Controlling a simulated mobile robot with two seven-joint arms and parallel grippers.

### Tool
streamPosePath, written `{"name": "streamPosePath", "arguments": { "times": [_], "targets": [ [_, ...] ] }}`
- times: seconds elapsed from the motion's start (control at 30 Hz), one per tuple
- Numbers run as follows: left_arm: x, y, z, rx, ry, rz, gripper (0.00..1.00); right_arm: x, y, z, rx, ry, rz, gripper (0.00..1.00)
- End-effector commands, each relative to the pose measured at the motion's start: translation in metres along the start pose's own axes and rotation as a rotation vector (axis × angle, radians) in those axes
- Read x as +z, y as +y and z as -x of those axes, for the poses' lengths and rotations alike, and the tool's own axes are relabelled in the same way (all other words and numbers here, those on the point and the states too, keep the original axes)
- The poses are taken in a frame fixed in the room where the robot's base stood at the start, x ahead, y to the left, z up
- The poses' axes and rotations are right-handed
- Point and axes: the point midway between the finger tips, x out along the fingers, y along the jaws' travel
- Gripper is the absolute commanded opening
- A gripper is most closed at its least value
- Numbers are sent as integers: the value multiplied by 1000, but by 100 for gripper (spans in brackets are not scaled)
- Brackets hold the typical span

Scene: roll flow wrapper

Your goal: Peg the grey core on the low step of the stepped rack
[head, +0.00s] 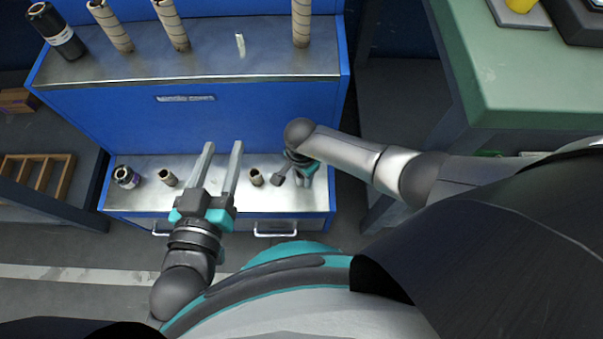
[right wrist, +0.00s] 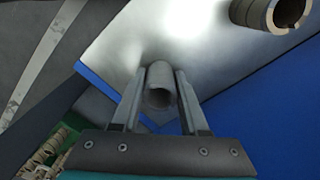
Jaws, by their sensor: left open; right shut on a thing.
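The stepped rack is blue with bare metal tops; its low step (head: 211,199) lies in front of its high step (head: 205,66). My right gripper (right wrist: 160,76) is shut on the grey core (right wrist: 160,92), a short hollow tube between its two fingers. In the right wrist view the core is over the low step near a blue edge. I cannot tell whether it touches the surface, and no peg shows under it. In the head view my right arm partly covers that spot at the step's right end. My left gripper (head: 223,150) is open and empty, in front of the rack.
Brown cores (head: 168,178) (head: 256,177) and a dark roll (head: 126,177) stand on the low step. Tall brown tubes (head: 172,25), a black roll (head: 57,31) and a bare pale peg (head: 240,44) are on the high step. A green-topped table (head: 507,75) is at right.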

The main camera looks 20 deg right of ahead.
Motion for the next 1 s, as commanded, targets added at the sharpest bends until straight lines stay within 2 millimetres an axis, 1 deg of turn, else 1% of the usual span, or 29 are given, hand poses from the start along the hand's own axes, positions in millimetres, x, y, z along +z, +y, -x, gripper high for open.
{"name": "streamPosePath", "arguments": {
  "times": [0.17, 0.2, 0.47, 0.5, 0.67, 0.8, 0.87, 1.0],
  "targets": [
    [0, 0, 0, 0, 0, 0, 50, 0, 0, 0, 0, 0, -1, 0],
    [0, 0, 0, 0, 0, 0, 50, 0, 0, 0, 0, 0, -1, 47],
    [0, 0, 0, 0, 0, 0, 50, 0, 0, 0, 0, 0, 0, 76],
    [0, 0, 0, 0, 0, 0, 50, 0, 0, 0, 0, 0, 0, 78],
    [0, 0, 0, 0, 0, 0, 50, 0, 0, 0, 0, 0, 0, 78],
    [0, 0, 0, 0, 0, 0, 50, 0, 0, 0, 0, 0, 0, 94],
    [0, 0, 0, 0, 0, 0, 50, 0, 0, 0, 0, 0, 0, 100],
    [0, 0, 0, 0, 0, 0, 50, 0, 0, 0, -1, 0, 0, 100]
  ]
}}
